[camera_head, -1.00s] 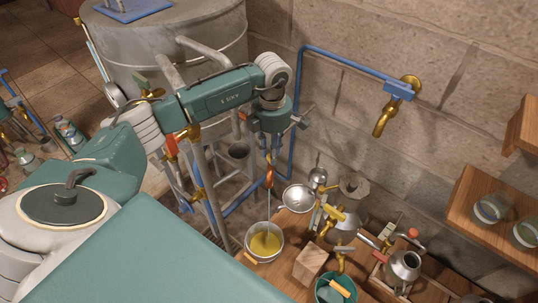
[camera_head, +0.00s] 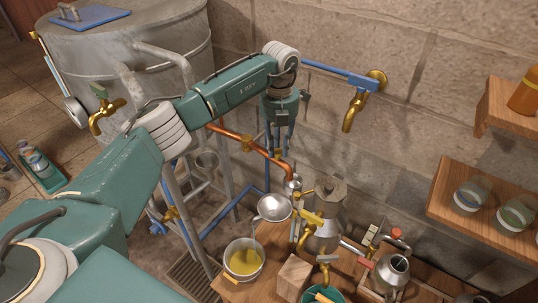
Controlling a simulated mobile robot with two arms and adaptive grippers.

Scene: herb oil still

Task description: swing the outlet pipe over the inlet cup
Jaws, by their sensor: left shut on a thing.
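The copper outlet pipe (camera_head: 240,136) runs from beside the metal tank down to the right, and its end bends down. My left gripper (camera_head: 277,151) points down and is shut on the pipe near that end. The small silver cup that looks like the inlet cup (camera_head: 293,187) is right below the pipe's end, which appears over it. The gap between them is too small to tell. My right gripper is not in view.
The big metal tank (camera_head: 165,50) stands at the upper left. A blue wall pipe with a brass tap (camera_head: 356,106) is behind my gripper. A silver bowl (camera_head: 273,208), a bowl of yellow liquid (camera_head: 244,261), a wooden block (camera_head: 292,277) and a kettle (camera_head: 392,272) crowd the bench.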

